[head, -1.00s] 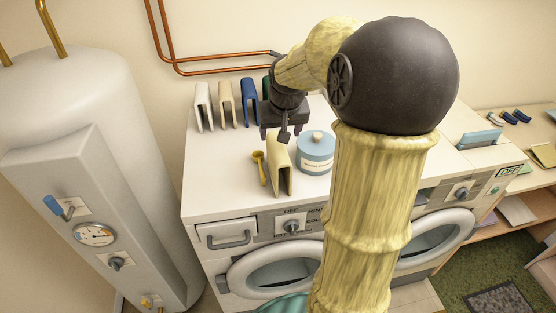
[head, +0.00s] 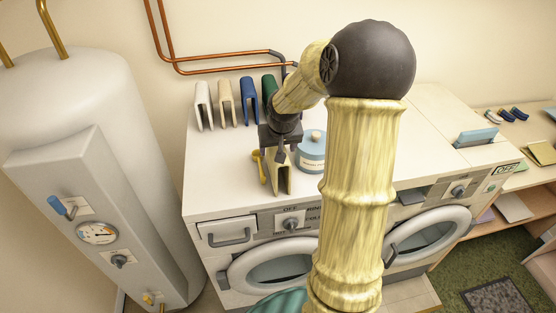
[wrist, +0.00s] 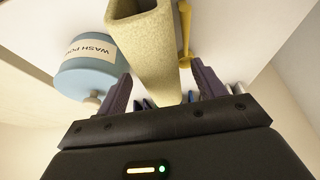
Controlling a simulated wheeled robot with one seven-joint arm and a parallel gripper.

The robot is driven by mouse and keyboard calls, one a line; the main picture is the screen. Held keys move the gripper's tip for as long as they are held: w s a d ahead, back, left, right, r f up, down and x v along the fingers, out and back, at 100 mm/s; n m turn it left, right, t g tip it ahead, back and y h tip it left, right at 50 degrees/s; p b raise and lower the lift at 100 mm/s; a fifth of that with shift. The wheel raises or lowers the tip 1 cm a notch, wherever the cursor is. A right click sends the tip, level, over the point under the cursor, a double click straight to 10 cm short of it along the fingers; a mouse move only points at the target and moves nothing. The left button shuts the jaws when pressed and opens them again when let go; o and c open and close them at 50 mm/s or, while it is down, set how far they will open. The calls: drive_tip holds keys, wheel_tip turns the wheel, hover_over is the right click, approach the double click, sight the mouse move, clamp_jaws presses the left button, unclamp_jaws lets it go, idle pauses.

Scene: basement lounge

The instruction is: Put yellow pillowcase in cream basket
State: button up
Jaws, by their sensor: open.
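The yellow pillowcase (head: 284,181), pale and folded into a narrow upright shape, stands near the front edge of the left washing machine's top. My gripper (head: 280,157) is above it, pointing down, and partly hides its upper part. In the wrist view the pillowcase (wrist: 150,50) runs between the two open fingers of my gripper (wrist: 162,88), with a gap on at least the right side. The fingers are not closed on it. I cannot make out a cream basket in either view.
A blue wash powder tub (head: 312,158) stands close at the right of the pillowcase, and a yellow scoop (head: 258,165) close at its left. White (head: 204,106), cream (head: 225,102), blue (head: 249,100) and green (head: 269,92) folded cloths stand along the back.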

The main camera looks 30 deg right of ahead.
drive_tip(key=x, duration=0.3)
drive_tip(key=shift+f, duration=0.25)
drive_tip(key=shift+f, duration=0.2)
idle(0.8)
drive_tip(key=c, duration=1.2)
drive_tip(key=shift+r, duration=0.1)
